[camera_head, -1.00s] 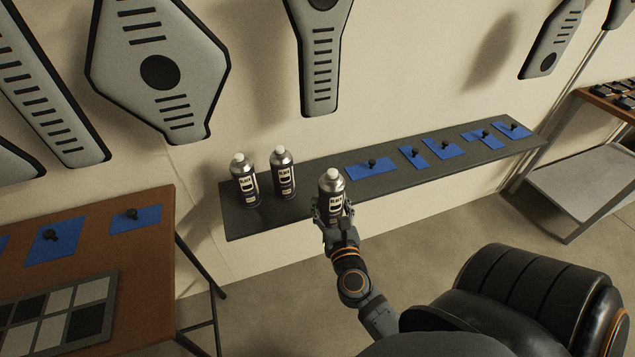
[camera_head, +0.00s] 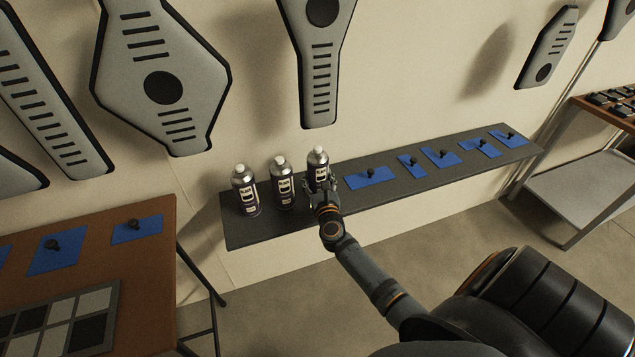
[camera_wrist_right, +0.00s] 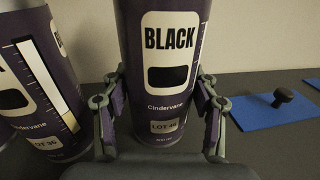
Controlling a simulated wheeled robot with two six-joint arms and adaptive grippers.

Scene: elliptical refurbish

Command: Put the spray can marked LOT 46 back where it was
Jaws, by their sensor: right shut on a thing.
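My right gripper (camera_head: 322,196) is shut around the lower part of a dark purple spray can (camera_head: 318,168) with a silver top, upright over the shelf (camera_head: 395,190). In the right wrist view the held can (camera_wrist_right: 163,70) reads BLACK and Cindervane; its small lot number looks like LOT 46 but is hard to read. I cannot tell whether its base touches the shelf. Two similar cans stand to its left, the middle can (camera_head: 283,185) and the left can (camera_head: 245,190). A neighbouring can (camera_wrist_right: 42,85) shows a LOT label, also unclear. My left gripper is out of view.
Right of the held can, blue mats with black knobs (camera_head: 369,174) lie along the shelf. A brown table (camera_head: 150,270) with more mats stands at left. Large grey panels (camera_head: 160,70) are on the wall behind; one hangs close above the held can. A metal trolley (camera_head: 590,185) is at right.

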